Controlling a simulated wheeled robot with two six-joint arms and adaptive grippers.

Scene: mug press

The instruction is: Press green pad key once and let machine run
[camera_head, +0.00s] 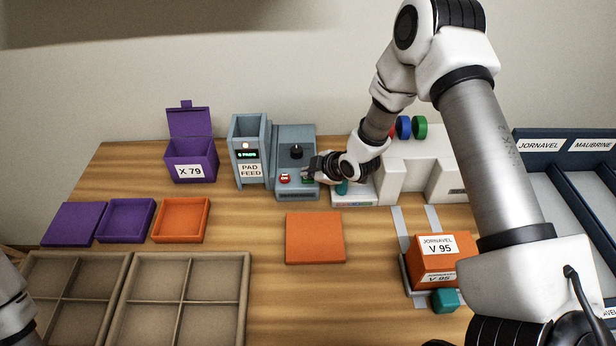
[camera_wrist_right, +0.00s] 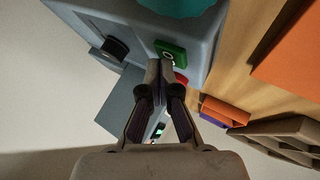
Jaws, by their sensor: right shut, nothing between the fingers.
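The grey-blue pad machine (camera_head: 296,138) stands at the back of the table, with a PAD FEED tower (camera_head: 249,171) on its left and a black knob (camera_head: 296,152) on top. The green pad key (camera_wrist_right: 172,47) shows in the right wrist view, just beyond my fingertips; in the head view my gripper mostly hides it. A red key (camera_head: 285,178) sits to its left and also shows in the wrist view (camera_wrist_right: 181,78). My right gripper (camera_head: 307,177) is shut and empty at the green key; I cannot tell whether it touches. My left gripper is out of view.
A purple box (camera_head: 189,160) marked X 79, small trays (camera_head: 181,219) and divided trays (camera_head: 180,300) lie left. An orange panel (camera_head: 314,238) lies in front. A white machine (camera_head: 400,165) and an orange V 95 box (camera_head: 440,262) stand right. Bare wood surrounds the panel.

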